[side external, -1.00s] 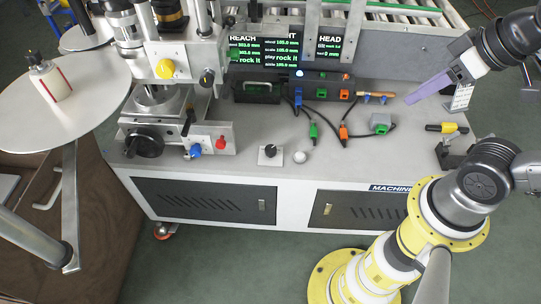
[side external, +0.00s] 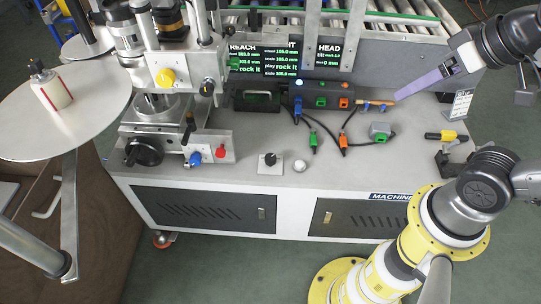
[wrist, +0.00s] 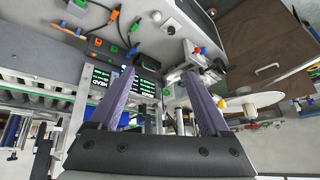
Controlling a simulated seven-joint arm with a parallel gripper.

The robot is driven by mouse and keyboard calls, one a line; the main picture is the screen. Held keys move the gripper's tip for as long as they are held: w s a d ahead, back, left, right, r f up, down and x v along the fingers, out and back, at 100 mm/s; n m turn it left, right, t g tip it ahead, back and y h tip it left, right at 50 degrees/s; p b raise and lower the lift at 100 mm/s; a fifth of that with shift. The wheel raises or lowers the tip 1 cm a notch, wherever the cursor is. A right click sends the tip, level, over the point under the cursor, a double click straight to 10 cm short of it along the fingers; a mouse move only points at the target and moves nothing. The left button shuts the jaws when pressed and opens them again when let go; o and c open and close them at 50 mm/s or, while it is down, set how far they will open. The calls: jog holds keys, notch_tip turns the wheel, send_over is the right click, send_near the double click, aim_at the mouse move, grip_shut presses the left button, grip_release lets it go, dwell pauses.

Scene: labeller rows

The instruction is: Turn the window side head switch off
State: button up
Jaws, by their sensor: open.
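A black control box (side external: 335,88) stands on the bench under the screens, with a blue, a green and an orange plug or switch on its front. It also shows in the wrist view (wrist: 103,52). I cannot tell which part is the window side head switch, or its position. The HEAD screen (side external: 328,55) is lit above the box. My gripper (side external: 397,98) is to the right of the box, with its purple fingers pointing left towards it, apart from it. In the wrist view my gripper (wrist: 158,74) has two purple fingers spread wide with nothing between them.
An orange-handled tool (side external: 377,103) lies between box and fingers. Cables with green (side external: 313,140) and orange (side external: 342,141) plugs lie in front of the box. A grey block (side external: 380,131) and a black knob on a white plate (side external: 270,161) are nearby. The front bench strip is mostly clear.

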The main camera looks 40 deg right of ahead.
jog(key=w+r+m, duration=0.2)
jog(key=w+r, duration=0.1)
jog(key=w, duration=0.2)
jog(key=m+g, duration=0.5)
jog(key=g, duration=0.1)
send_over(271, 157)
notch_tip(271, 157, down, 35)
notch_tip(271, 157, down, 14)
jog(key=shift+r, duration=0.15)
grip_shut()
